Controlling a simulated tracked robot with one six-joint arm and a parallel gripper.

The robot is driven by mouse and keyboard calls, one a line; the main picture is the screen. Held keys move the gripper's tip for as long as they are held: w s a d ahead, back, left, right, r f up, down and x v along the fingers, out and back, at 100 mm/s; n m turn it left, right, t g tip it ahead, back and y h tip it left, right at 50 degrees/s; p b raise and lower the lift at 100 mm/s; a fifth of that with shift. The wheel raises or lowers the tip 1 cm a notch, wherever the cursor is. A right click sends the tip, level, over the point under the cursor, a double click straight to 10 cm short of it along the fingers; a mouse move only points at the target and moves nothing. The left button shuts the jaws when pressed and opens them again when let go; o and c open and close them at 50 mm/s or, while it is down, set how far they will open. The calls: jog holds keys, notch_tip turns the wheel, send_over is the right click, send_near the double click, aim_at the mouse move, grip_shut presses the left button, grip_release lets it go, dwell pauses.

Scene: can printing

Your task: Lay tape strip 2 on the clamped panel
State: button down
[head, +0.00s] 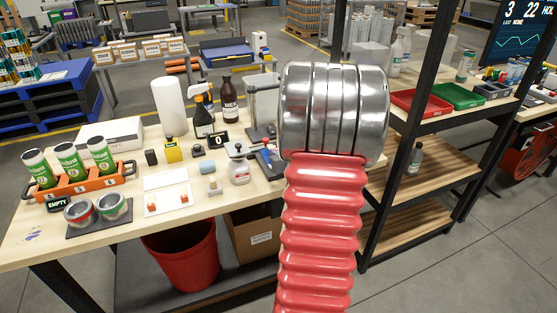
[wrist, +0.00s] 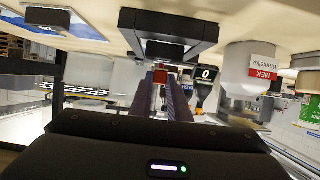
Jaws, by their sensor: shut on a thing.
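In the wrist view my gripper (wrist: 162,88) has its two long fingers nearly together, with a small red piece (wrist: 160,91) between the tips. I cannot tell whether this piece is tape strip 2. A dark bracket-like block (wrist: 165,38) stands just beyond the tips. In the head view my own arm hides the gripper and part of the bench. White sheets (head: 163,178) with small orange-red pieces (head: 182,198) lie on the bench. The clamped panel cannot be made out for certain in either view.
Two tape rolls (head: 78,213) lie on a dark plate at the bench's front left, near an orange rack (head: 75,186) of cans. Bottles (head: 229,98), a white roll (head: 168,107) and a "0" display (head: 217,140) stand behind. A red bin (head: 181,252) is below the bench.

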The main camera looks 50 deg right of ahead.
notch_tip(320, 180, down, 3)
jog(key=shift+r, duration=0.15)
jog(key=shift+s+f, duration=0.1)
jog(key=shift+f, duration=0.15)
jog(key=shift+s+a+f, duration=0.1)
jog(key=shift+a+f, duration=0.05)
jog(key=shift+f, duration=0.5)
jog(key=c, duration=1.8)
grip_release()
jog(key=shift+o, duration=0.7)
jog(key=shift+r, duration=0.6)
jog(key=v, duration=1.1)
jog(key=shift+s+r, duration=0.25)
jog(key=shift+r, duration=0.2)
jog(key=shift+w+r, duration=0.1)
